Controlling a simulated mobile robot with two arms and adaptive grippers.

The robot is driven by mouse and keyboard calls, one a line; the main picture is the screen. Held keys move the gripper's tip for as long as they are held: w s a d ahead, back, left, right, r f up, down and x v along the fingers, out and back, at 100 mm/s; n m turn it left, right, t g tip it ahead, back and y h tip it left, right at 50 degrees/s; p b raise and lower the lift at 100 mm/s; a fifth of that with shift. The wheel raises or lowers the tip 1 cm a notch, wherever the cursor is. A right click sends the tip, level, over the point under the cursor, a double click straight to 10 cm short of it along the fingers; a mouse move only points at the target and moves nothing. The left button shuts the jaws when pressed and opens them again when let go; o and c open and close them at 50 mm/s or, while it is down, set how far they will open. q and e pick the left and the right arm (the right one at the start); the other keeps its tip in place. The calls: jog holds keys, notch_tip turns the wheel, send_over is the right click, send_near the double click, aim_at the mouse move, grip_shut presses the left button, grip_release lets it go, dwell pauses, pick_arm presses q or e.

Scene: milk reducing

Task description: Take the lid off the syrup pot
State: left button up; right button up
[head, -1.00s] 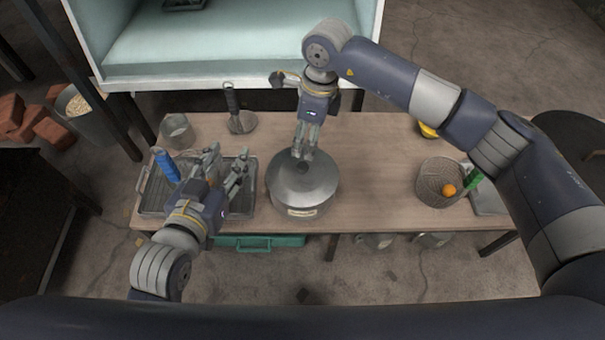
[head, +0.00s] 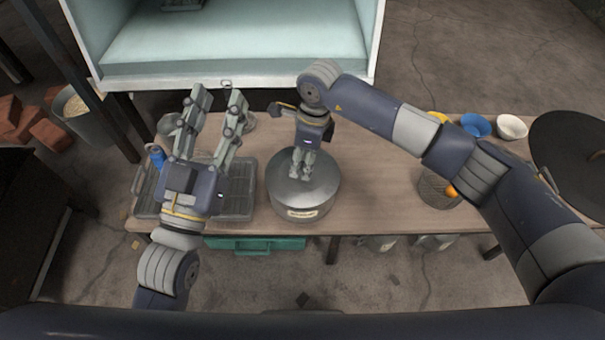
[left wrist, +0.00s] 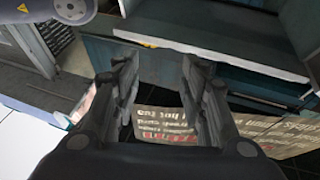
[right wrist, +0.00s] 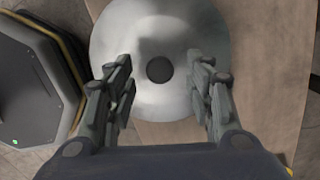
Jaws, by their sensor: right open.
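The syrup pot (head: 302,212) is a steel pot with a pale label on its front, standing on the wooden table. Its round metal lid (head: 322,178) is on it, with a dark round knob (right wrist: 159,69) at the centre in the right wrist view. My right gripper (head: 300,176) points down over the lid. In the right wrist view its fingers (right wrist: 165,85) are open, one on each side of the knob and apart from it. My left gripper (head: 217,95) is open and empty, raised above the tray at the left; it also shows open in the left wrist view (left wrist: 157,70).
A dark rack tray (head: 235,190) lies left of the pot. A blue-handled item (head: 156,156) is at its left. A wire basket (head: 433,188) with an orange ball stands right. Yellow, blue (head: 476,125) and white bowls (head: 512,127) sit at the back right.

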jog(key=shift+a+f, duration=0.1)
jog(key=shift+f, duration=0.6)
grip_shut()
pick_arm(q)
jog(key=shift+s+r+t, duration=0.25)
jog(key=shift+r+t, duration=0.05)
jog(key=shift+r, duration=0.15)
jog(key=shift+s+r+t, duration=0.2)
jog(key=shift+r+t, duration=0.1)
jog(key=shift+r, duration=0.15)
pick_arm(e)
jog(key=shift+r, duration=0.15)
